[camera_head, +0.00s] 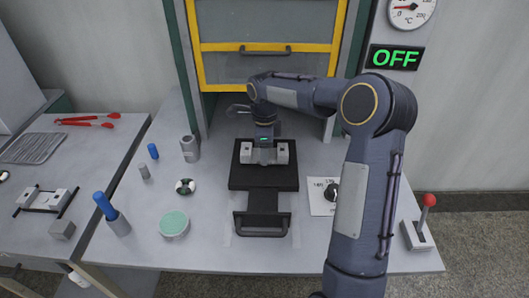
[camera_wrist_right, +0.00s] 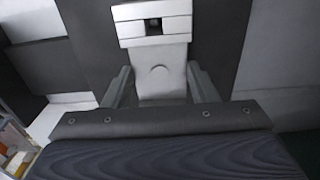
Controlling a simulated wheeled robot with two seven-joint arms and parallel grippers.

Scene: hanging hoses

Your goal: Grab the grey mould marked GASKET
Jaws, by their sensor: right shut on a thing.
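A grey mould (camera_head: 283,153) sits on a black plate (camera_head: 265,182) at the front of the yellow-framed cabinet. A block shows on either side of my right gripper (camera_head: 264,150). No marking is readable on it. My right gripper points down at its middle and is shut on it. In the right wrist view my two fingers (camera_wrist_right: 161,90) stand on either side of the mould's pale grey middle part (camera_wrist_right: 160,82). A slotted block (camera_wrist_right: 152,27) of it lies beyond them. My left gripper is not in view.
The yellow-framed door (camera_head: 265,67) stands behind. A black handle (camera_head: 262,222) extends from the plate toward the front. A dial (camera_head: 332,193) and red-knobbed lever (camera_head: 421,235) stand right. A green-topped tin (camera_head: 174,224), blue-handled tool (camera_head: 112,213) and red tongs (camera_head: 88,121) are left.

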